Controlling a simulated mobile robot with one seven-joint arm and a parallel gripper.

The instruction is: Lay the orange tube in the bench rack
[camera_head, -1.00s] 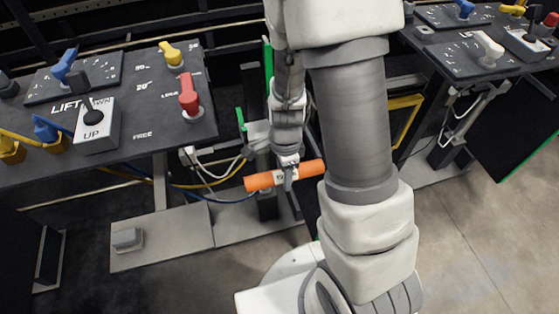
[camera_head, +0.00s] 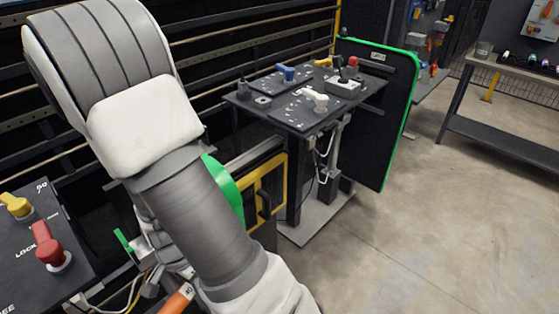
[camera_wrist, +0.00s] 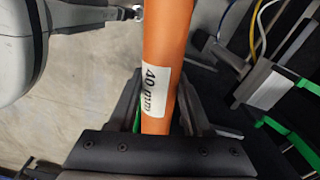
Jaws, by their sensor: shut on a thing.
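The orange tube (camera_wrist: 167,40) runs lengthwise through the wrist view and carries a white "40 mm" label. My gripper (camera_wrist: 158,105) is shut on it, with one dark finger on each side. In the head view only a short piece of the tube (camera_head: 178,300) shows at the bottom edge; my arm hides the rest and the gripper. A grey workbench (camera_head: 500,68) stands at the far right. A dark row of several small items with coloured ends (camera_head: 531,62) lies on it; I cannot tell whether this is the rack.
A control console (camera_head: 335,100) with coloured levers stands in the middle, beside a green-edged dark panel (camera_head: 385,110). Another console (camera_head: 40,250) is at lower left. A yellow frame (camera_head: 268,190) is close right of my arm. The concrete floor (camera_head: 420,230) towards the workbench is clear.

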